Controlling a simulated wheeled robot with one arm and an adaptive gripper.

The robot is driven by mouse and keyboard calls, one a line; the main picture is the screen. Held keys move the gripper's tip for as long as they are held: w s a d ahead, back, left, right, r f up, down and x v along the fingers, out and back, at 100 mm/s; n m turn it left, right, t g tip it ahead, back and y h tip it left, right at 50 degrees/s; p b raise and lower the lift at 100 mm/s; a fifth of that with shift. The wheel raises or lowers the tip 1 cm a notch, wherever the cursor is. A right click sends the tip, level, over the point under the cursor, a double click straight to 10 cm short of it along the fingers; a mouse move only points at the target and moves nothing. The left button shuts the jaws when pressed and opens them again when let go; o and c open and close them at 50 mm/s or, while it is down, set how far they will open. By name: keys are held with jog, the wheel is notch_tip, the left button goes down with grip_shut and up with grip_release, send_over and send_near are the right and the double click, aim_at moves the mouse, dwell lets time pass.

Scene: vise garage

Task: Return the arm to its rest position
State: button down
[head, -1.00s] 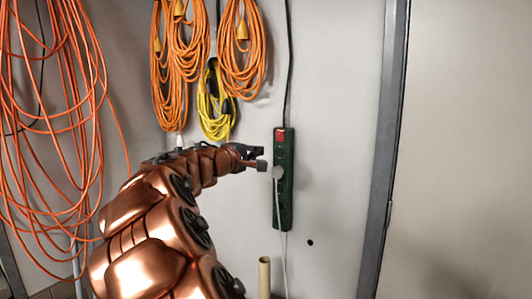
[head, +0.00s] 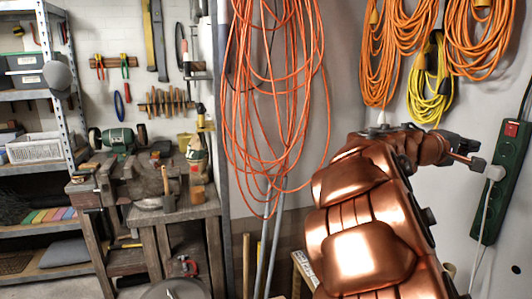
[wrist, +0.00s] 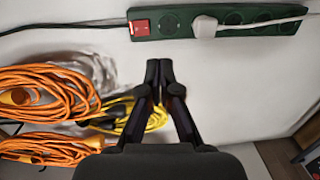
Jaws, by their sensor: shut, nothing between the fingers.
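My gripper (wrist: 160,72) is shut and empty in the wrist view, its two fingertips together in front of the pale wall. In the head view my gripper (head: 478,163) is at the right, at the end of my copper arm, close to the power strip. The green power strip (head: 503,175) hangs on the wall with a red switch at its top. A white plug sits in one of its sockets; it also shows in the wrist view (wrist: 204,26). In the wrist view the fingertips appear apart from the strip (wrist: 270,28).
Orange cable coils (head: 478,40) and a yellow coil (head: 430,95) hang on the wall near my arm. A large loose orange cable (head: 275,90) hangs left of it. A cluttered workbench (head: 165,212) and a metal shelf (head: 40,92) stand farther left.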

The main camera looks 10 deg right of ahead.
jog(key=s+a+f+m+g+y, duration=0.1)
jog(key=s+a+f+m+y, duration=0.1)
jog(key=s+a+f+y, duration=0.5)
jog(key=s+a+f+m+g+y, duration=0.1)
jog(key=s+a+f+y, duration=0.1)
jog(key=s+a+f, duration=0.85)
jog(key=s+a+f+y, duration=0.2)
jog(key=s+a+f, duration=0.1)
jog(key=a, duration=0.4)
jog(key=s+a+f+n+g+y+p, duration=0.1)
jog(key=s+a+f+y, duration=0.2)
jog(key=a+f, duration=0.3)
jog(key=s+a+f+n+y, duration=0.1)
jog(key=s+a+f+y, duration=0.2)
jog(key=a, duration=0.7)
jog(key=shift+s+f+g, duration=0.3)
jog(key=shift+s+f, duration=0.4)
jog(key=shift+f, duration=0.25)
